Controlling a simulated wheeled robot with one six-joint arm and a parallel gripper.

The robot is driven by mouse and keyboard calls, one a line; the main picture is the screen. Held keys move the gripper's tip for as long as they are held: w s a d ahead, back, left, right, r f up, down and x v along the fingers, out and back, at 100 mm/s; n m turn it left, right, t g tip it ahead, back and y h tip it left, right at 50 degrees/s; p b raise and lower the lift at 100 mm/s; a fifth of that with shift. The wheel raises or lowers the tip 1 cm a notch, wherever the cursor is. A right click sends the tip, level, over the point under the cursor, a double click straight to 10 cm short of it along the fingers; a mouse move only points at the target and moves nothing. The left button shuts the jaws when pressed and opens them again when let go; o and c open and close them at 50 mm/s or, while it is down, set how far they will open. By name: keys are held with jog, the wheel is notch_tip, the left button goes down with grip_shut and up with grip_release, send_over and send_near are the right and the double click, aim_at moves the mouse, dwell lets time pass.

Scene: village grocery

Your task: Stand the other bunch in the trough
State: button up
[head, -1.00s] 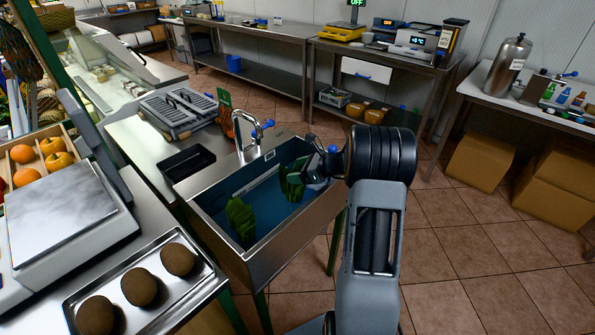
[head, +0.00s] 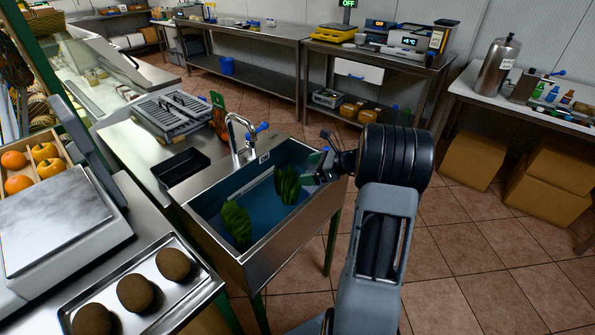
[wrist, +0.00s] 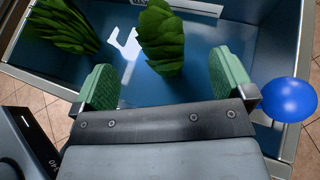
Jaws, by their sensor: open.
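The metal trough (head: 262,262) has blue water or a blue floor inside. Two leafy green bunches are in it. The right bunch (head: 287,186) looks upright, leaves up, near the trough's right side. The left bunch (head: 236,222) leans slightly by the near left wall. My gripper (head: 322,166) is just right of the right bunch, over the trough's right rim. In the wrist view its green-padded fingers (wrist: 165,78) are wide apart and empty. The right bunch (wrist: 160,38) shows beyond and between them, apart from both. The left bunch (wrist: 60,25) shows at upper left. The bunches' lower ends are hard to see.
A tap (head: 238,138) stands at the trough's back left. A blue ball (wrist: 288,99) is close beside my right finger. A black tray (head: 181,167) is left of the trough. A metal tray (head: 195,299) with brown round items lies nearer.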

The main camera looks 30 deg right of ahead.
jog(key=v, duration=0.5)
jog(key=s+a+n+g, duration=0.1)
jog(key=a+n, duration=0.2)
jog(key=a, duration=0.1)
jog(key=s+a+r+n+g+h, duration=0.1)
jog(key=s+a+n+g, duration=0.1)
jog(key=a+n, duration=0.1)
jog(key=s+a+n+g, duration=0.2)
jog(key=a+n, duration=0.1)
jog(key=a, duration=0.3)
jog(key=shift+s+a+r+n+h, duration=0.1)
jog(key=shift+r+n+h, duration=0.2)
jog(key=shift+r, duration=0.1)
jog(key=s+a+n+g+h, duration=0.1)
jog(key=s+a+n+h, duration=0.6)
jog(key=s+n, duration=0.5)
jog(key=n, duration=0.5)
jog(key=shift+s+a, duration=0.25)
jog(key=shift+a, duration=0.05)
jog(key=shift+r, duration=0.15)
notch_tip(320, 180, up, 11)
jog(key=p, duration=1)
jog(key=shift+t, duration=0.3)
jog(key=shift+s+a, duration=0.1)
jog(key=shift+a, duration=0.05)
